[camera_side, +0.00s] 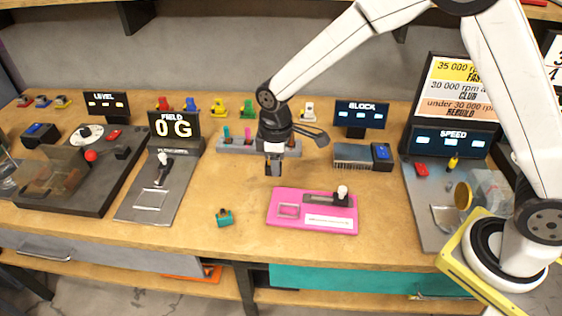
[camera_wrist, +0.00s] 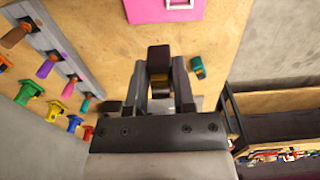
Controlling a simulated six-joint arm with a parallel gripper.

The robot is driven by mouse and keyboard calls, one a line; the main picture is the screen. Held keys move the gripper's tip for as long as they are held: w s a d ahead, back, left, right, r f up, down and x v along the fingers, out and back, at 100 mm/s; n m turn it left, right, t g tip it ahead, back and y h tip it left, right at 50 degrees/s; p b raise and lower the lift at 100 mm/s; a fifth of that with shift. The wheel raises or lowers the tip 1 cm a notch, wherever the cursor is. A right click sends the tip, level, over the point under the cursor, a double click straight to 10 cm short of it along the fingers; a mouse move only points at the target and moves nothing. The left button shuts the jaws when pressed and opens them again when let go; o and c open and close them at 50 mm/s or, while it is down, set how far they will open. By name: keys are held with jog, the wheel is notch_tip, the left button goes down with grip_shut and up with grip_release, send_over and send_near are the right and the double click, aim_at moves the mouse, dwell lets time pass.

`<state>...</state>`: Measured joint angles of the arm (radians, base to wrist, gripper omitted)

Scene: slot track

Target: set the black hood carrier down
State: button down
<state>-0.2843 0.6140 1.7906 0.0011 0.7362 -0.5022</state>
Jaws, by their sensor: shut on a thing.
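The black hood carrier (camera_wrist: 158,58) is a small dark block with a brownish-yellow patch, held between the two fingers of my gripper (camera_wrist: 160,82) in the wrist view. In the side view my gripper (camera_side: 274,168) points down above the wooden bench, behind and just left of the pink plate. The carrier is small and dark there and hard to tell from the fingers. It appears to be above the bench, but the exact gap below it cannot be told.
A grey rack (camera_side: 232,145) with coloured handles is behind. Grey stations stand at left and right. Bare wood lies around the teal piece.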

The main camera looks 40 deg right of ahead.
jog(key=w+a+f, duration=0.1)
jog(key=w+f, duration=0.2)
jog(key=w, duration=0.2)
send_over(248, 187)
jog(key=s, duration=0.1)
jog(key=f, duration=0.3)
jog(key=shift+s+d+f, duration=0.1)
jog(key=shift+s+f, duration=0.1)
jog(key=shift+f, duration=0.1)
jog(key=shift+w+f, duration=0.4)
jog(key=shift+f, duration=0.1)
jog(key=shift+w+f, duration=0.1)
jog(key=shift+w+f, duration=0.1)
jog(key=shift+f, duration=1.6)
jog(key=shift+f, duration=0.15)
jog(key=shift+c, duration=2.3)
grip_release()
